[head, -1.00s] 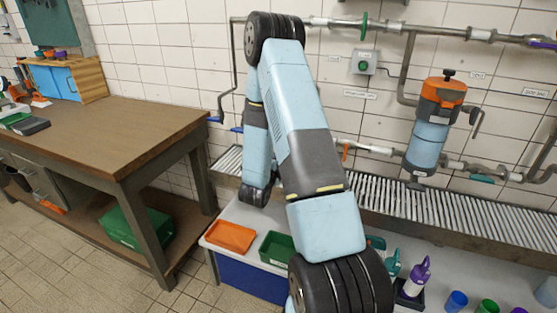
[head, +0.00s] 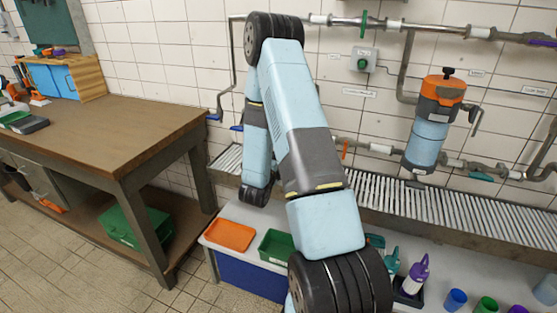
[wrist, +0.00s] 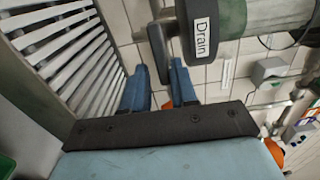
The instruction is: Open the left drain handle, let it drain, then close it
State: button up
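In the wrist view a dark piece marked "Drain" (wrist: 205,35) sits on a grey-green cylindrical body (wrist: 265,17). A dark lever (wrist: 158,52) hangs from it, with its lower end close to the gap between my blue fingers. My gripper (wrist: 160,80) has its two fingers apart, one on each side of that gap. I cannot tell whether either finger touches the lever. In the head view my arm stands in front of this spot and hides the drain lever. No flow of liquid shows.
A slatted metal grate (head: 450,215) runs along the tiled wall, under pipes and an orange-topped blue canister (head: 430,125). A grey switch box (head: 362,60) is on the wall. Orange (head: 230,236) and green (head: 276,247) trays and bottles stand in front. A wooden bench (head: 95,130) is at left.

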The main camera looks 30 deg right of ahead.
jog(key=shift+o, duration=0.9)
jog(key=shift+r, duration=0.1)
jog(key=v, duration=1.3)
jog(key=shift+s+a, duration=0.2)
jog(key=shift+a, duration=0.1)
